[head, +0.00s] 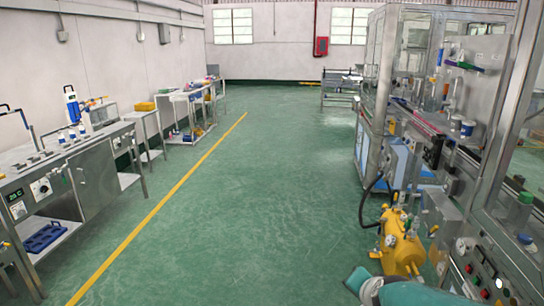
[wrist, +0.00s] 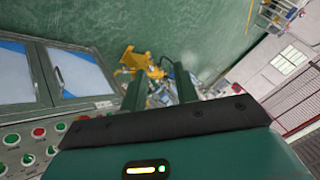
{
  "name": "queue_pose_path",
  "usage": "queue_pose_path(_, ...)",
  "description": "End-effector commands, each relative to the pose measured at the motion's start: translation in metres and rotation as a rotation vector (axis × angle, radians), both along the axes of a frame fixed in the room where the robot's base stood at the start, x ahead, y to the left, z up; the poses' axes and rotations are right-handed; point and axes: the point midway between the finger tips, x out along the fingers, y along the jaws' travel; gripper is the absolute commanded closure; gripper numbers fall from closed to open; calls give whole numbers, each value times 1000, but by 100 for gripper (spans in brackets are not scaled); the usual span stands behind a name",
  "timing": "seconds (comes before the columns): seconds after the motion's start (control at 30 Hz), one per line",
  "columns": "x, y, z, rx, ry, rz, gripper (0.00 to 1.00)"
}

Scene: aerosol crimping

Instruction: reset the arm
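My gripper (wrist: 160,73) shows in the wrist view as two dark fingers held apart, with nothing between them. A yellow machine part shows on the floor beyond the fingertips. In the head view a teal and grey part of my arm (head: 385,289) reaches in at the bottom right, beside the crimping machine (head: 478,190). My fingers cannot be made out in the head view.
A yellow tank (head: 402,252) with a black hose stands close to my arm. A panel of buttons (wrist: 38,140) lies left of my gripper. Steel benches (head: 95,180) line the left wall. The green floor (head: 265,180) between is clear.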

Motion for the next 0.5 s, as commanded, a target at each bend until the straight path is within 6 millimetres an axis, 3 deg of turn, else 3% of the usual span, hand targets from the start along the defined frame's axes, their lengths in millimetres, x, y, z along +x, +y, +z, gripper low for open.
queue_pose_path(0.03,-11,14,16,-23,6,83,70)
queue_pose_path(0.2,-60,47,49,-152,78,354,70)
queue_pose_path(0.33,-104,58,68,-281,150,522,70)
queue_pose_path(0.5,-150,57,80,-421,239,648,70)
